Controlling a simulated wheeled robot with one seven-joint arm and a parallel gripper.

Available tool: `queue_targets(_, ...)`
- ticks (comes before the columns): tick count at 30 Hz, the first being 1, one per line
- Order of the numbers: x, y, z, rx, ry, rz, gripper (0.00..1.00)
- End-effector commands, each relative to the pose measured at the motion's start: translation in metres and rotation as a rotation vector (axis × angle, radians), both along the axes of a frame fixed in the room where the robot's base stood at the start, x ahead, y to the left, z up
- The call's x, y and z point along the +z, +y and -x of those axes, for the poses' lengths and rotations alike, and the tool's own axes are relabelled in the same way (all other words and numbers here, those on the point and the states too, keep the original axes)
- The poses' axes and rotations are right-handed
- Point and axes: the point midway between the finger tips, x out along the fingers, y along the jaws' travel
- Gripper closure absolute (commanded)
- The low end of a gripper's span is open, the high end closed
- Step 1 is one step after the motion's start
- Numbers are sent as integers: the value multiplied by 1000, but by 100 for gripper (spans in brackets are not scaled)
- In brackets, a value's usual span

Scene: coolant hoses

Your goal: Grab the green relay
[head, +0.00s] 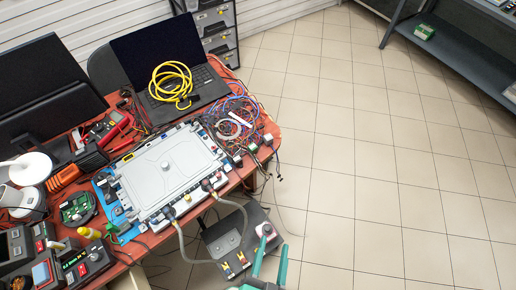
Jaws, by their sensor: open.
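My gripper (272,243) shows at the bottom of the head view as two teal fingers, spread apart with nothing seen between them. It is in front of the table's near edge, over a dark grey unit. I cannot make out a certain green relay. A small green block with a pale top (424,32) sits on the shelf at the top right, far from my gripper; it is too small to identify. A green round-edged circuit board (76,207) lies on the left part of the table.
The red-brown table (262,150) is crowded with a grey battery-like case (165,175), a laptop (150,60), a yellow cable coil (171,82) and loose wires. A dark grey unit (225,240) with hoses is below the table edge. Tiled floor (350,150) is clear toward the shelf (465,55).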

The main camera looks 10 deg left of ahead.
Motion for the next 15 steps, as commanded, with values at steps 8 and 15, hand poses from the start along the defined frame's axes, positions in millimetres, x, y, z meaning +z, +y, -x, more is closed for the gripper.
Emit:
queue_targets(8,-65,-6,-66,-190,124,-573,55)
queue_targets(15,-95,4,-127,-333,250,-1071,55)
